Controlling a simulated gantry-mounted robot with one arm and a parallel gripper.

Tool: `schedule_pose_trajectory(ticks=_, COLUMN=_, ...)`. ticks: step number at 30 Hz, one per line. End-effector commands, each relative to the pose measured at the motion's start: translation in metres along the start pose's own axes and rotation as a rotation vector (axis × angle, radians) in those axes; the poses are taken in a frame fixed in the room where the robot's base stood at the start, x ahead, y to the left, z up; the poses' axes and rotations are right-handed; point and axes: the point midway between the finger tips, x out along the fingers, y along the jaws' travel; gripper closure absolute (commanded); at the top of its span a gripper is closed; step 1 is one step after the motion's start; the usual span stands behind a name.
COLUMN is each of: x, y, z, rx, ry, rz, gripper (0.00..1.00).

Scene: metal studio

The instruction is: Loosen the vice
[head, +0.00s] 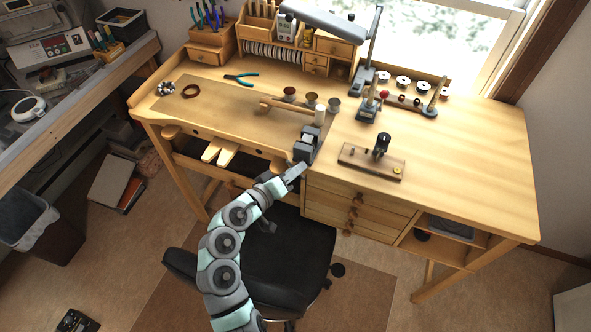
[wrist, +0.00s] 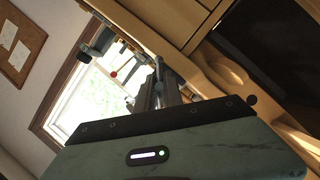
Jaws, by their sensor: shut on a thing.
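The vice (head: 308,145) is a small dark grey block with jaws, mounted at the front edge of the wooden workbench, left of the drawers. My gripper (head: 299,170) reaches it from below and in front, and is shut at the vice's handle, which is mostly hidden by the fingers. In the wrist view my gripper (wrist: 163,90) points at the grey metal of the vice, seen at a steep tilt. The jaw gap of the vice cannot be made out.
The workbench (head: 470,150) has free room on its right. A wooden board with a small black device (head: 382,146) lies right of the vice. A wooden mallet (head: 285,107) and small cups lie behind it. A black chair (head: 285,255) stands below my arm.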

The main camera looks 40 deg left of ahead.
Motion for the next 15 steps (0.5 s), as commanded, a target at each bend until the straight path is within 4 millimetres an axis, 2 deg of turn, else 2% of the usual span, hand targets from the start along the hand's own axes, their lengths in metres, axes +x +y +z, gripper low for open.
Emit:
schedule_pose_trajectory(ticks=1, x=0.0002, y=-0.0004, z=0.0005, rx=0.000, ry=-0.001, rz=-0.001, gripper=1.00)
schedule_pose_trajectory(ticks=2, x=0.0002, y=-0.0004, z=0.0006, rx=0.000, ry=-0.001, rz=-0.001, gripper=0.86)
schedule_pose_trajectory(ticks=9, x=0.0001, y=-0.0004, z=0.0005, rx=0.000, ry=-0.001, rz=-0.001, gripper=0.67)
schedule_pose_trajectory(ticks=15, x=0.0000, y=-0.0004, z=0.0004, rx=0.001, ry=-0.001, rz=-0.001, gripper=0.67)
